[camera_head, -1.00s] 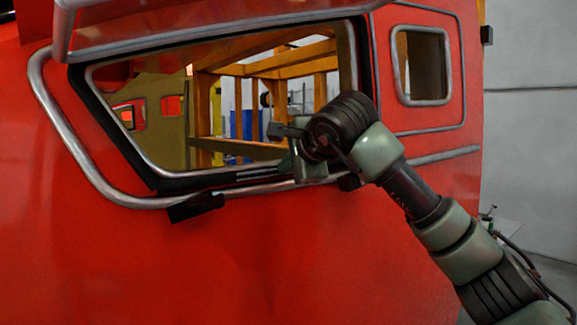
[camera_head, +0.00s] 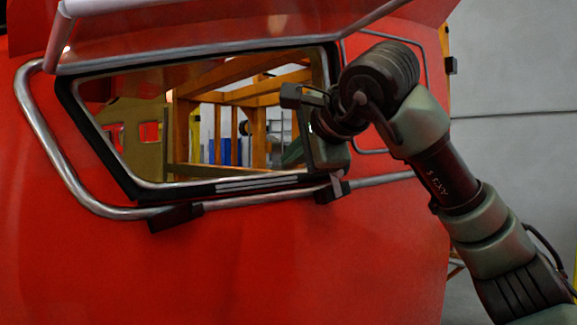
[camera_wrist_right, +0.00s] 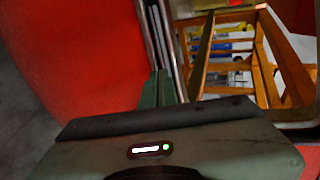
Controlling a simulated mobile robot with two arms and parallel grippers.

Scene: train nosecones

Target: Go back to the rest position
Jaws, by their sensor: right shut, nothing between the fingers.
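My right arm comes in from the lower right in the head view. Its gripper (camera_head: 292,154) is in front of the right part of the window (camera_head: 130,181) in the red train nosecone (camera_head: 330,255). The green fingers are shut with nothing between them; they also show in the right wrist view (camera_wrist_right: 160,88), beside the window's edge. I cannot tell whether they touch the frame. My left gripper is not in view.
A metal rail (camera_head: 60,150) runs around the window, with a dark bracket (camera_head: 176,217) below it. A raised panel (camera_head: 200,27) juts out above. An orange wooden frame (camera_head: 181,130) stands behind the opening. A grey wall (camera_head: 520,160) lies to the right.

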